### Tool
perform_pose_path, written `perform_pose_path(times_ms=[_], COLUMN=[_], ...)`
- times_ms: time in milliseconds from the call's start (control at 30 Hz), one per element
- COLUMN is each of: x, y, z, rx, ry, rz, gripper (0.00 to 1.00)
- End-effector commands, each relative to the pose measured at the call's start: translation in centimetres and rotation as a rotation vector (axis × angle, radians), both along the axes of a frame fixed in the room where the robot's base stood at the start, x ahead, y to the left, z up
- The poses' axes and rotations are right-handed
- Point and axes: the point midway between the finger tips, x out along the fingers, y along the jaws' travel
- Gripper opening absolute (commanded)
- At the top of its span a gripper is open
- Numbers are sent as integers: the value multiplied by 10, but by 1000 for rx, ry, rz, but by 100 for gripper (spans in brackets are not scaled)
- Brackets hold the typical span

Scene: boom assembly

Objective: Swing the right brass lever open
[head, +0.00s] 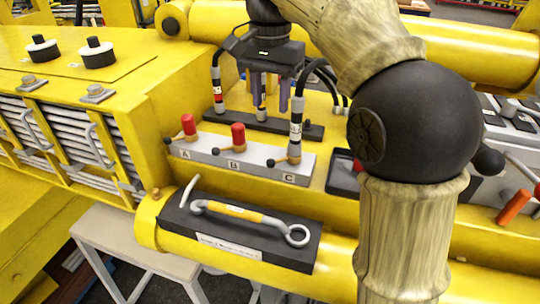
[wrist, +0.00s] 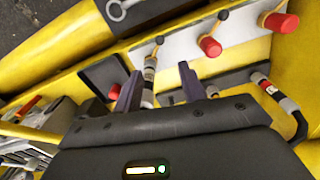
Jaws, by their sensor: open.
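The right brass lever (head: 289,159), with a black ball knob, sits at port C of the grey block. It points left in the head view, at the foot of a black hose with a grey, labelled end (head: 296,130). The lever (wrist: 154,50) also shows small in the wrist view, beyond the fingers. My gripper (head: 270,94) hangs above and behind the block, fingers down, open and empty. In the wrist view the hose end (wrist: 149,78) appears between the fingertips, close to the left finger; I cannot tell whether they touch.
The grey block (head: 205,151) carries similar levers and red caps at A (head: 189,124) and B (head: 238,136). Another hose (head: 217,90) stands on the black rail behind. A black tray (head: 343,181) lies right of the block. A yellow-handled tool (head: 235,211) rests on a black pad in front.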

Motion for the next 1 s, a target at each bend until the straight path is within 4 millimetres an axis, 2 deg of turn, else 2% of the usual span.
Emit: perform_pose_path(times_ms=[800, 1000], x=[-2, -1], y=[-1, -1], z=[-124, -146], rx=[0, 0], ry=[4, 1], rz=[-1, -1], gripper=[41, 41])
